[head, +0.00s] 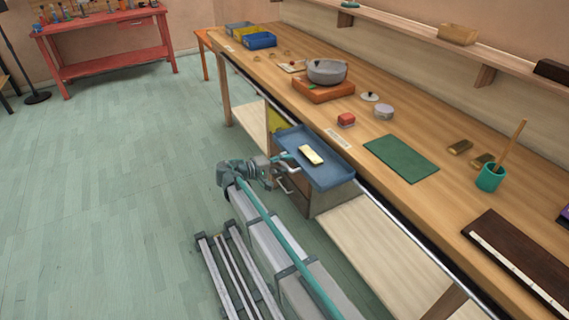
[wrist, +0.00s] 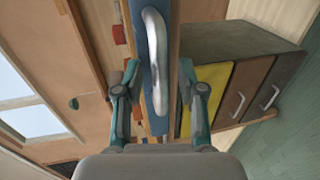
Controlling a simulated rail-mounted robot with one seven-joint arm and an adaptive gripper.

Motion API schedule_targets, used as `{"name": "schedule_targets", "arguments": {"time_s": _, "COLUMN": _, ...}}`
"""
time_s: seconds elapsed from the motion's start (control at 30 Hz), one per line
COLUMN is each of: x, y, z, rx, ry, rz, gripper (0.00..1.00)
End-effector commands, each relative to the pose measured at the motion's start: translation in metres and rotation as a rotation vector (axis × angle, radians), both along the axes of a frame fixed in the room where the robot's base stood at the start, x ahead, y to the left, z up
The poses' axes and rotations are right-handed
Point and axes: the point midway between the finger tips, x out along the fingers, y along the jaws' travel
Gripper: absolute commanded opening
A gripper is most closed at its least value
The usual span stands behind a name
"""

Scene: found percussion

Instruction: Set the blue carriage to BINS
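The blue carriage (head: 325,170) is a shallow blue tray at the bench's front edge, near the middle, with a cream block (head: 311,155) on it. In the wrist view its blue side (wrist: 139,32) and a silver bar handle (wrist: 157,60) show close up. My gripper (head: 286,160) is at the carriage's left side. In the wrist view my gripper (wrist: 159,80) is open, one finger on each side of the handle, with visible gaps. Blue and yellow bins (head: 259,40) stand at the bench's far left end. The lettering on the labels is too small to read.
A rail (head: 262,85) runs along the bench's front edge. A pale label (head: 338,138) lies beside the carriage, another (head: 228,48) near the bins. A drawer cabinet (head: 334,203) stands below the carriage. A pot (head: 327,71) and green mat (head: 401,158) are on the bench.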

Motion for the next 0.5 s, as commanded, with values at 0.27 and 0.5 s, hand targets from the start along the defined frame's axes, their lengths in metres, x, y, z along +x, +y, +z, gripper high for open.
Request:
{"name": "schedule_targets", "arguments": {"time_s": 0.27, "x": 0.0001, "y": -0.0001, "z": 0.0000, "rx": 0.000, "ry": 0.000, "rz": 0.000, "gripper": 0.26}}
{"name": "schedule_targets", "arguments": {"time_s": 0.5, "x": 0.0000, "y": 0.0000, "z": 0.0001, "rx": 0.000, "ry": 0.000, "rz": 0.000, "gripper": 0.00}}
